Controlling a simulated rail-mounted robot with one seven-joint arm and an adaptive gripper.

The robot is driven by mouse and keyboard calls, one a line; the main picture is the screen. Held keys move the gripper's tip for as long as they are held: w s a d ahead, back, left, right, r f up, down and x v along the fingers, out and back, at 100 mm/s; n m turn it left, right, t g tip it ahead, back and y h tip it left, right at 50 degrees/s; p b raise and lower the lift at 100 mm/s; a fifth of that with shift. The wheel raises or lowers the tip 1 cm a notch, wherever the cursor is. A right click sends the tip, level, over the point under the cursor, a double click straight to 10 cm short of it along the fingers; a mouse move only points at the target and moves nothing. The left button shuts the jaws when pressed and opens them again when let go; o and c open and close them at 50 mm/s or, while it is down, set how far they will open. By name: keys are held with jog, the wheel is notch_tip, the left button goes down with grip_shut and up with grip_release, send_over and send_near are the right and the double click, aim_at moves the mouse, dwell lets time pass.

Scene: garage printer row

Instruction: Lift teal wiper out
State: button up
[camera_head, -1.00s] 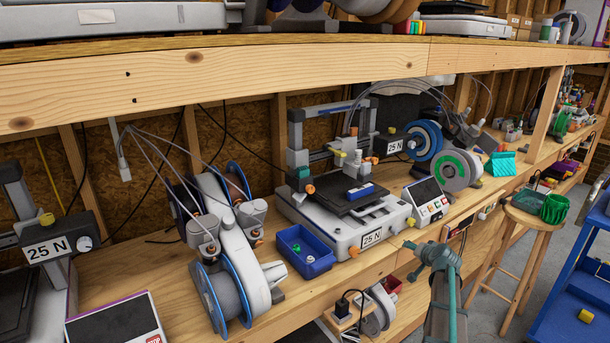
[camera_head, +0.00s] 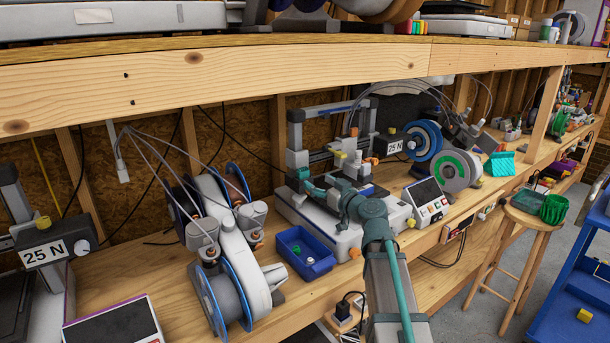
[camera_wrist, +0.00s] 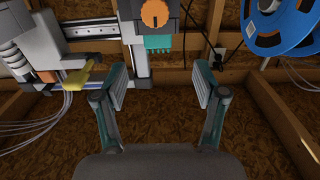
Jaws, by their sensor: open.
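The teal wiper (camera_wrist: 159,43) shows in the wrist view as a small comb-like piece with teeth pointing down. It sits under a grey block with an orange round knob (camera_wrist: 155,14). My gripper (camera_wrist: 159,78) is open, with its two teal-and-grey fingers spread apart. The wiper is between and beyond the fingertips in the picture, and nothing is between the pads. In the head view my arm reaches over the printer (camera_head: 335,225), with my gripper (camera_head: 312,185) by the printer's left post. There my arm hides part of the printer bed, and the wiper is hard to make out.
A blue bin (camera_head: 305,252) with small parts stands at the printer's front left. The printer's rail (camera_wrist: 95,27) and a yellow part (camera_wrist: 84,78) are left of my fingers in the wrist view. A blue spool (camera_wrist: 278,28) is at upper right. A wooden shelf (camera_head: 300,75) spans above.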

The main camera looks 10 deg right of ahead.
aim_at(305, 171)
jog(key=p+x, duration=0.1)
jog(key=x, duration=0.3)
jog(key=shift+w, duration=0.2)
jog(key=p+x, duration=0.2)
jog(key=x, duration=0.2)
jog(key=shift+w+r+p, duration=0.2)
jog(key=shift+r+p, duration=0.2)
jog(key=shift+w+a+f, duration=0.1)
jog(key=shift+w+a, duration=0.05)
jog(key=shift+w, duration=0.15)
jog(key=shift+c, duration=0.2)
jog(key=c, duration=1.1)
